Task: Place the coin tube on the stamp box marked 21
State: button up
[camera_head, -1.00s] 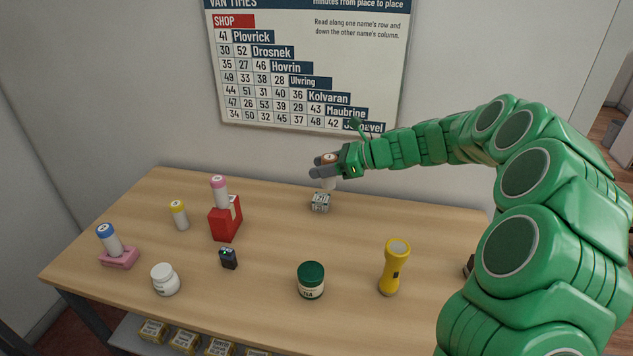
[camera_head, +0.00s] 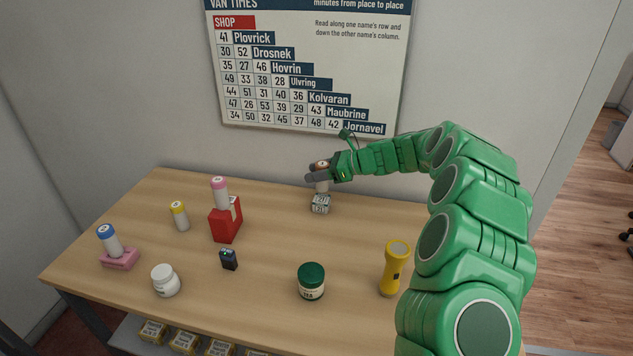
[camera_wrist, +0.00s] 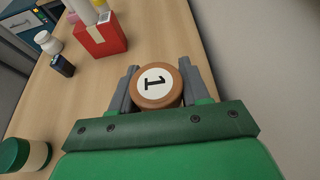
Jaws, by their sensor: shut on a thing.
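My gripper (camera_head: 318,173) is shut on the coin tube (camera_head: 322,186), a white tube with a brown-orange cap. In the wrist view the cap (camera_wrist: 156,86) shows a white disc with a 1, between the two grey fingers. The tube is upright in the head view. The stamp box (camera_head: 320,206) is a small grey-white box near the back of the counter, with what looks like 21 on its front. The tube's lower end is right over the box; I cannot tell whether it touches. The box is hidden in the wrist view.
On the wooden counter (camera_head: 270,270) stand a red box (camera_head: 226,225) with a pink-capped tube, a pink holder (camera_head: 120,259) with a blue-capped tube, a yellow-capped tube (camera_head: 180,217), a white jar (camera_head: 165,281), a dark box (camera_head: 229,260), a tea jar (camera_head: 311,283) and a yellow torch (camera_head: 393,270).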

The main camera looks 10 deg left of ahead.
jog(key=shift+w+a+f, duration=0.15)
jog(key=shift+w+f, duration=0.1)
jog(key=shift+f, duration=1.6)
jog(key=o, duration=1.2)
jog(key=shift+f, duration=0.15)
jog(key=shift+c, duration=0.2)
jog(key=shift+d+r, duration=0.3)
jog(key=shift+d, duration=0.05)
jog(key=v, duration=1.1)
jog(key=shift+d, duration=0.15)
jog(key=shift+s+r, duration=0.1)
jog(key=shift+r, duration=0.1)
